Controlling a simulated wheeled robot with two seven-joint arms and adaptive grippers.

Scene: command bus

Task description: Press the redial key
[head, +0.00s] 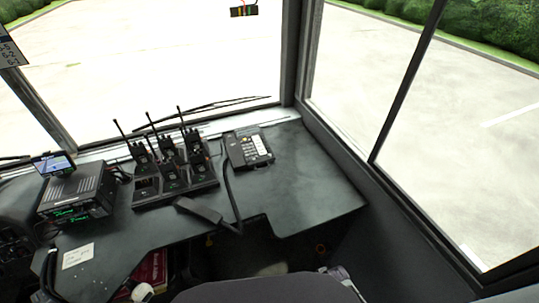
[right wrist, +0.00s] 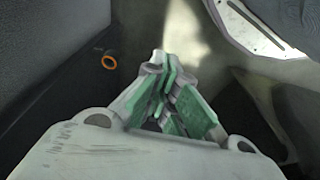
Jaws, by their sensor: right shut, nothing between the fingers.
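A desk phone (head: 248,148) with a pale key panel sits on the dark desk near the window corner in the head view. Its keys are too small to tell the redial key apart. The handset (head: 199,210) lies off the phone near the desk's front edge, with its cord running back to the phone. My right gripper (right wrist: 162,72) shows in the right wrist view with green finger pads drawn together, shut and empty. It is low, over a dark floor area, and no phone shows there. My left gripper is not in view.
Several handheld radios stand in a charger (head: 175,190) left of the phone. A radio unit (head: 76,195) with a small screen stands further left. The desk (head: 305,185) right of the phone is clear. A seat back (head: 255,290) is in front.

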